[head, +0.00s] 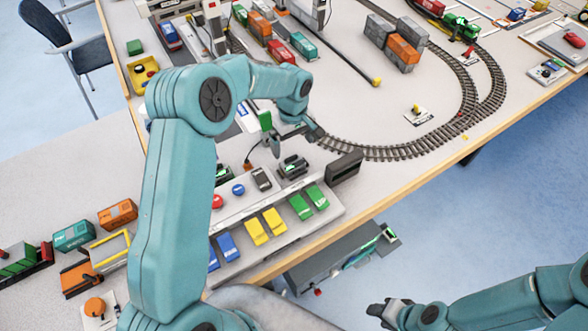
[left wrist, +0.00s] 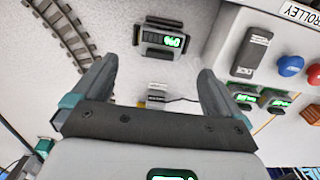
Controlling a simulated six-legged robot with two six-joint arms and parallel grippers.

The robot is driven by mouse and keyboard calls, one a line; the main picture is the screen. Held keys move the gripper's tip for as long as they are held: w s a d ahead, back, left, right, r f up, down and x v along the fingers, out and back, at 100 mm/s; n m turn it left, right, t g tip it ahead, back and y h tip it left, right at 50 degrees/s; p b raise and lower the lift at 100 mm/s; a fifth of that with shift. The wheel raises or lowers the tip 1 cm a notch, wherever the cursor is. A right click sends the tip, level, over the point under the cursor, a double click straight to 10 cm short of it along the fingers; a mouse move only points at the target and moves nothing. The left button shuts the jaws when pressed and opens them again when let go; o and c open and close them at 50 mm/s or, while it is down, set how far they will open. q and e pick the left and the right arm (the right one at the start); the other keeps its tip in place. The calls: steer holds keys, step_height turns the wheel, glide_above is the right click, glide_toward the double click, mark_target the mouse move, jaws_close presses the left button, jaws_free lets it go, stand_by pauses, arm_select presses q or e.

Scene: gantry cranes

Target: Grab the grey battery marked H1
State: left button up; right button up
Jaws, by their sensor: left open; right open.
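No H1 marking is legible in either view, so I cannot tell for sure which thing is the battery. A dark grey block (head: 293,166) with a green display lies beside the control panel; the left wrist view shows it (left wrist: 163,39) beyond and between the fingertips, untouched. A dark grey bar (head: 262,179) with unreadable pale marks lies on the panel, also at upper right in the left wrist view (left wrist: 251,53). My right gripper (head: 388,312) is open, low beyond the table edge.
The control panel (head: 325,212) carries blue, yellow and green switches plus round red and blue buttons. A dark box (head: 345,167) stands near its right end. Curved track (head: 400,151) runs behind.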

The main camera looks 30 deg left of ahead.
mark_target(293, 163)
arm_select(q)
steer(key=shift+s+d+f+b, duration=0.1)
steer(key=shift+s+f+b, duration=0.05)
steer(key=shift+f, duration=0.3)
steer(key=shift+s+d+f+b, duration=0.1)
steer(key=shift+s+f+b, duration=0.05)
steer(key=shift+f, duration=0.25)
steer(key=shift+a+f, duration=0.15)
steer(key=shift+f, duration=0.25)
steer(key=shift+w+a+f, duration=0.25)
steer(key=shift+w+f, duration=0.1)
steer(key=shift+f, duration=0.35)
steer(key=shift+s+d+f+b, duration=0.1)
steer(key=shift+d+f+b, duration=0.05)
steer(key=shift+f+b, duration=0.25)
step_height(293, 163, down, 4)
steer(key=shift+s+r+b, duration=0.1)
steer(key=shift+r+b, duration=0.15)
steer(key=shift+b, duration=0.5)
steer(key=shift+w+f, duration=0.2)
steer(key=shift+s+d+r, duration=0.1)
steer(key=shift+s+r, duration=0.1)
steer(key=shift+c, duration=0.7)
steer(key=shift+s+r, duration=0.1)
steer(key=c, duration=1)
